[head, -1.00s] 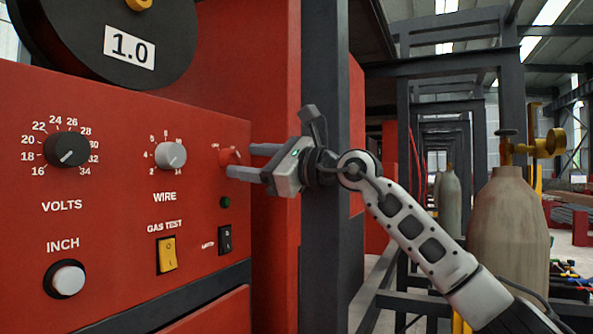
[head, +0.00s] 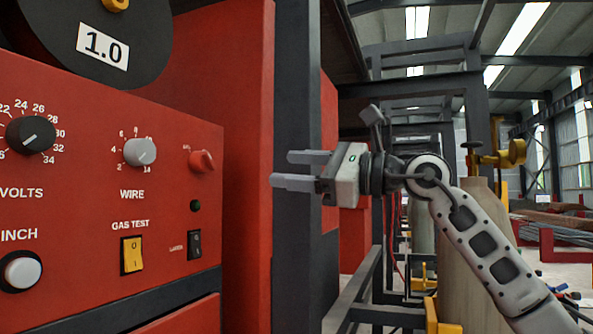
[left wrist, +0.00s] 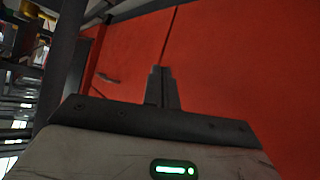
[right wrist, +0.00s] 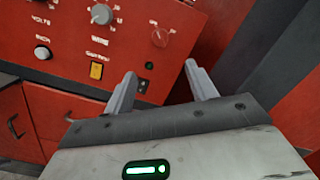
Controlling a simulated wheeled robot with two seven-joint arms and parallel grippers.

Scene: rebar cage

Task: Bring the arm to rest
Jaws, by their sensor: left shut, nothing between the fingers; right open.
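My right gripper (head: 300,170) is open and empty in the head view. It points left toward the red control panel (head: 75,190) and is apart from it. The small red rotary switch (head: 203,161) on the panel lies to the left of the fingertips, with a clear gap. In the right wrist view the two fingers (right wrist: 160,80) are spread, with the panel beyond them. My left gripper (left wrist: 162,72) shows only in the left wrist view. Its fingers are together with nothing between them, in front of a red cabinet face (left wrist: 225,60).
The panel carries a volts knob (head: 31,135), a wire knob (head: 140,152), a yellow gas test switch (head: 132,255) and a white inch button (head: 23,271). A dark steel post (head: 308,80) stands behind my right gripper. A gas cylinder (head: 462,270) is partly hidden behind my right arm.

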